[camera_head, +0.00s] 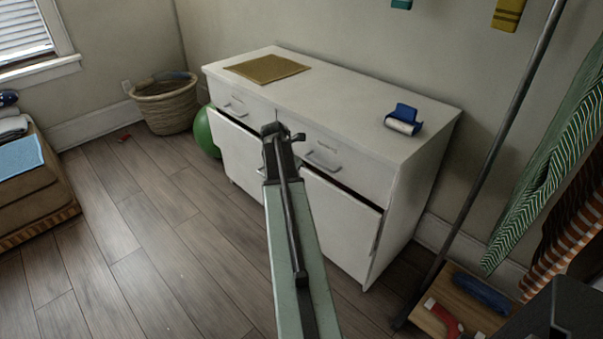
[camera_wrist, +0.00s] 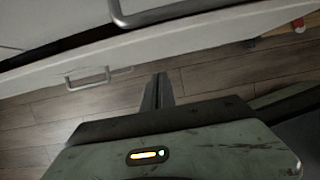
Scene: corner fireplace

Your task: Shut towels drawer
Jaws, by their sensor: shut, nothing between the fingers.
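A white cabinet (camera_head: 345,110) stands against the wall, with two upper drawer fronts and two larger lower fronts. The lower left front (camera_head: 235,150) and lower right front (camera_head: 335,222) stand out a little, with dark gaps along their top edges. The upper left drawer (camera_head: 245,108) and upper right drawer (camera_head: 350,165) look flush. No label shows which is the towels drawer, and no towels show inside. My gripper (camera_head: 276,130) is shut and empty, in front of the cabinet's middle. In the wrist view my gripper (camera_wrist: 160,90) is below a white front with a handle (camera_wrist: 88,78).
A green ball (camera_head: 206,132) and wicker basket (camera_head: 165,105) are at the left. A leaning pole (camera_head: 490,155) stands at the right. The wooden floor in front is clear.

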